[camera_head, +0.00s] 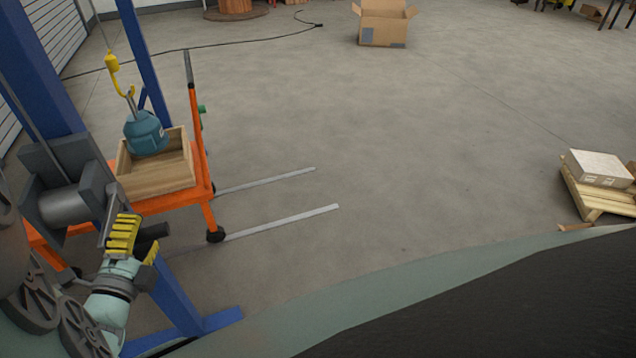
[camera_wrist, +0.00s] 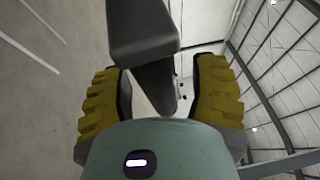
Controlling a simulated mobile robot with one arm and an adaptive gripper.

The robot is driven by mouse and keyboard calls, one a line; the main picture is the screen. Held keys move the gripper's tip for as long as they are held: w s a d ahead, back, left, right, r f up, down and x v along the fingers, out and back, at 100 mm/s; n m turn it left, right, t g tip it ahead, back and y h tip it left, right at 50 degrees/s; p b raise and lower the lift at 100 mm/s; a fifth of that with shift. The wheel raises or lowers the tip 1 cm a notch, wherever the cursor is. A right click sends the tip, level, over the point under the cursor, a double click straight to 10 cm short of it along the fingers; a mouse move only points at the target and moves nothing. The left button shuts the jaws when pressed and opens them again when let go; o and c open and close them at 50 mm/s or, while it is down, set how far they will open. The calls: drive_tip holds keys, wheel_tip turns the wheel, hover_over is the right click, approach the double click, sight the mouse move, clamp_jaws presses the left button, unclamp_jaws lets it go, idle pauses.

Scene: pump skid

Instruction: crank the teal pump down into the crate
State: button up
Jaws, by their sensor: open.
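The teal pump (camera_head: 146,136) hangs upright from the yellow hook (camera_head: 113,64), over the back part of the wooden crate (camera_head: 158,186). Its base overlaps the crate's back wall in the picture; I cannot tell whether it touches the crate. The grey winch drum (camera_head: 60,205) is on the blue post at the left. My gripper (camera_head: 124,236) is at the winch's crank, with its yellow fingers open. In the wrist view, the dark grey crank (camera_wrist: 144,35) reaches between the spread fingers of my gripper (camera_wrist: 160,95). Contact with the fingers is unclear.
The crate sits on an orange cart (camera_head: 208,215) with wheels. Pale floor strips (camera_head: 280,222) run right from the cart. A blue frame foot (camera_head: 215,321) is close below my gripper. A pallet (camera_head: 592,199) with a box is at far right. The middle floor is clear.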

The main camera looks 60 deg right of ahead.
drive_tip(key=shift+w+d+r, duration=0.1)
drive_tip(key=shift+w+d, duration=0.2)
drive_tip(key=shift+d, duration=0.35)
drive_tip(key=shift+a, duration=0.1)
clamp_jaws()
drive_tip(key=shift+w+r, duration=0.1)
idle(0.5)
